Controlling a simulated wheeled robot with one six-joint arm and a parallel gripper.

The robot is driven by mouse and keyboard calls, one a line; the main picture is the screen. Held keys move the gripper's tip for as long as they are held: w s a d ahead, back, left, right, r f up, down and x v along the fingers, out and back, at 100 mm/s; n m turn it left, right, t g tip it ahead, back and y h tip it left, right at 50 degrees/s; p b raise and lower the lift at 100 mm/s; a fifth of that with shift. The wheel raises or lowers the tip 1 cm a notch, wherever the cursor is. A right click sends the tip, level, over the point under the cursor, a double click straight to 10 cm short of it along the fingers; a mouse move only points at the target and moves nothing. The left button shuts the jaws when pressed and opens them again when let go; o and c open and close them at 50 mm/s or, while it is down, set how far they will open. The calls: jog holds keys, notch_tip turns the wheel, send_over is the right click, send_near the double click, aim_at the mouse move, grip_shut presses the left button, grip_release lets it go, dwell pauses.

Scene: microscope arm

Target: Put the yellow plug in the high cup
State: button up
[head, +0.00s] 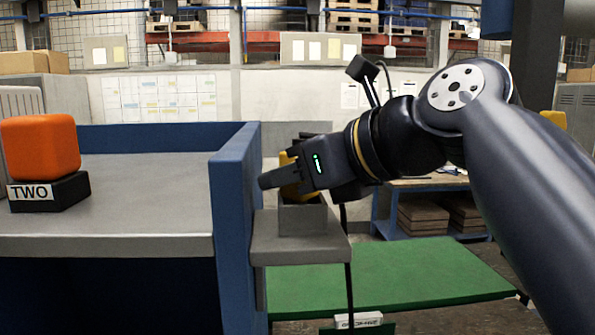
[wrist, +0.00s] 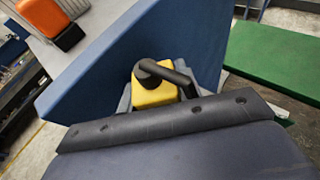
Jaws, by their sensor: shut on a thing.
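The yellow plug (head: 289,190) is between the fingers of my gripper (head: 277,180), which is shut on it. The high cup (head: 303,220) is a small grey square holder on a grey ledge (head: 300,250) beside a blue wall. The plug is right at the cup's mouth. I cannot tell how far its lower end is inside, as the cup's wall and my gripper hide it.
The blue wall (head: 232,190) rises just left of my gripper. Beyond it, an orange block (head: 40,146) sits on a black base marked TWO (head: 62,195) on a grey tabletop (head: 140,215). A green surface (head: 420,275) lies lower down at the right, mostly clear.

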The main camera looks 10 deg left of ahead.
jog(key=o, duration=0.7)
jog(key=shift+o, duration=0.2)
jog(key=shift+r, duration=0.15)
jog(key=v, duration=1.2)
jog(key=shift+b, duration=0.35)
